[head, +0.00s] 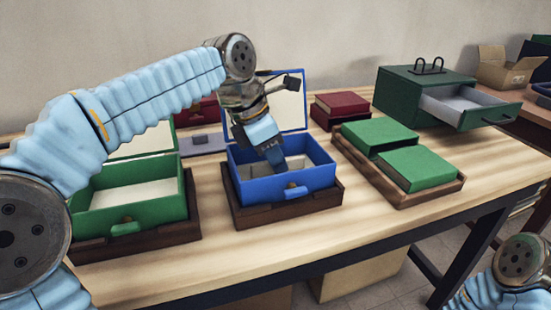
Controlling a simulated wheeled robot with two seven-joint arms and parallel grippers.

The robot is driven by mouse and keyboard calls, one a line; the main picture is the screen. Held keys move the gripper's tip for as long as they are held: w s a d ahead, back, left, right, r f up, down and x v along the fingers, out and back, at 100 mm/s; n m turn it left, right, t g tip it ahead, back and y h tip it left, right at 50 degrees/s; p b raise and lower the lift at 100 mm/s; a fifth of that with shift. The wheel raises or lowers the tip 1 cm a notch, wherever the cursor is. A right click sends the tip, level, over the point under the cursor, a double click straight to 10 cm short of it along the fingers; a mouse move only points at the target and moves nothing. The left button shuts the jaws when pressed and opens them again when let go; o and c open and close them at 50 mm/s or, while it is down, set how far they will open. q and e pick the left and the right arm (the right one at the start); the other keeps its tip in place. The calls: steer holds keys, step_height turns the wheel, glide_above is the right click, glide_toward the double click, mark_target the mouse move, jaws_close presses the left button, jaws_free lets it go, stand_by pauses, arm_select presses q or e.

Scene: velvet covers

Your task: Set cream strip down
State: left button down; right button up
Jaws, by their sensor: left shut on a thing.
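My left gripper (275,160) reaches down into the open blue box (290,183) from above. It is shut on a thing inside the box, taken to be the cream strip. The strip itself is mostly hidden by the fingers and box walls, and I cannot make out its outline against the pale interior. The blue box sits in a dark wooden tray (290,209), its lid (304,102) raised at the back. My right gripper is out of view; only part of my right arm shows at bottom right.
An open green box (165,205) with a cream floor stands left in its own tray. The table's front strip is clear.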

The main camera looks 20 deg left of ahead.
arm_select(q)
steer(key=c, duration=1.1)
jaws_free()
steer(key=p+v, duration=0.1)
steer(key=v, duration=1.1)
steer(key=shift+r, duration=0.1)
